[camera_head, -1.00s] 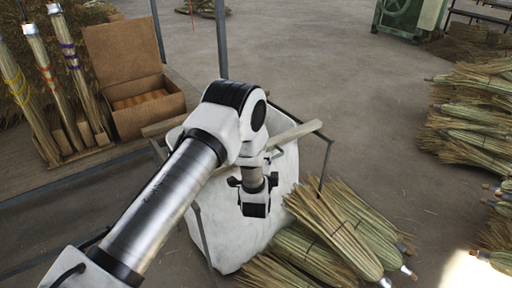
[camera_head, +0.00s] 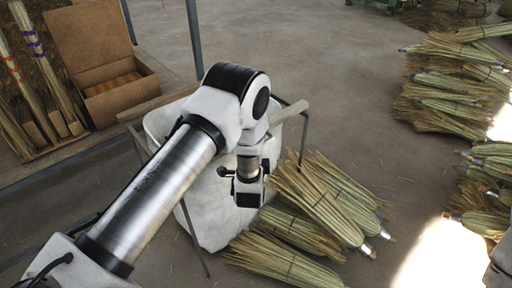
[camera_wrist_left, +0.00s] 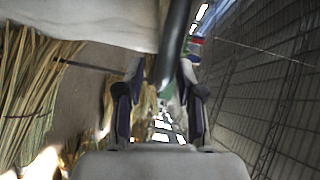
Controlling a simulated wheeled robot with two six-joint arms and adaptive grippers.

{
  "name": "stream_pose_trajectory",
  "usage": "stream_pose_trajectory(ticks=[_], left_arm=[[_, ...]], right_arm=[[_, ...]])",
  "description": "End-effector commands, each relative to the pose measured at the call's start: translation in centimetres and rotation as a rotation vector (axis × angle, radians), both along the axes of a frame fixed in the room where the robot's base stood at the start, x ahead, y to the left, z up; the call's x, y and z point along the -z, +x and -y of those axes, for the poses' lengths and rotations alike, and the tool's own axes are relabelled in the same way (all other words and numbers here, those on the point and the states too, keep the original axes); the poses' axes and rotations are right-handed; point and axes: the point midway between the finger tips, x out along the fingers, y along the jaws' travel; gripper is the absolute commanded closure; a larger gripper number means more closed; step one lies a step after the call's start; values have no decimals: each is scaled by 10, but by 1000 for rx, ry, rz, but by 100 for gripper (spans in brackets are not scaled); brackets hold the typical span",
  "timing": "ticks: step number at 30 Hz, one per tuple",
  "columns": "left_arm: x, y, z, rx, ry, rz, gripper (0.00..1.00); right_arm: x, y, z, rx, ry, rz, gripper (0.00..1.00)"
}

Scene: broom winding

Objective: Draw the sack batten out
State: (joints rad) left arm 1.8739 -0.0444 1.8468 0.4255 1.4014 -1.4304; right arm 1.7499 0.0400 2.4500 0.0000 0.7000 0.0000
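My left gripper (camera_head: 249,197) points down at the right side of the sack, below and apart from the batten's right end. In the left wrist view, the left gripper (camera_wrist_left: 162,75) has its two fingers spread apart. A dark rod (camera_wrist_left: 176,45) shows between them in the picture, not clearly touched. My right gripper is not in view.
Broom bundles (camera_head: 313,209) lie on the floor right of the sack, close to my left gripper. More bundles (camera_head: 455,85) are piled at the far right. An open cardboard box (camera_head: 118,98) and upright brooms (camera_head: 40,75) stand at the left. Floor behind the sack is clear.

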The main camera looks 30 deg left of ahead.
Motion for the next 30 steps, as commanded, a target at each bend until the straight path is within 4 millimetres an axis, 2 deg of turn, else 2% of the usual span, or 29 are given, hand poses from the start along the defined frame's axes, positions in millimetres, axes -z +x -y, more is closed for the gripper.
stream_pose_trajectory(ticks=[5, 8, 15, 19, 24, 30], left_arm=[[-1, -5, 2, 0, 1, -1, 63], [-3, -18, 8, 3, 1, -2, 63], [-11, -75, 32, 5, 4, -4, 63], [-14, -99, 41, 4, 2, -4, 63], [-17, -110, 45, 0, 0, 1, 63], [-17, -110, 45, 0, 0, 0, 63]], right_arm=[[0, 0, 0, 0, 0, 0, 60], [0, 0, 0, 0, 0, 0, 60], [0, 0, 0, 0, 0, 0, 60], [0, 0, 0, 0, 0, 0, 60], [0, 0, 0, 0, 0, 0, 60], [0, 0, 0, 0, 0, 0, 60]])
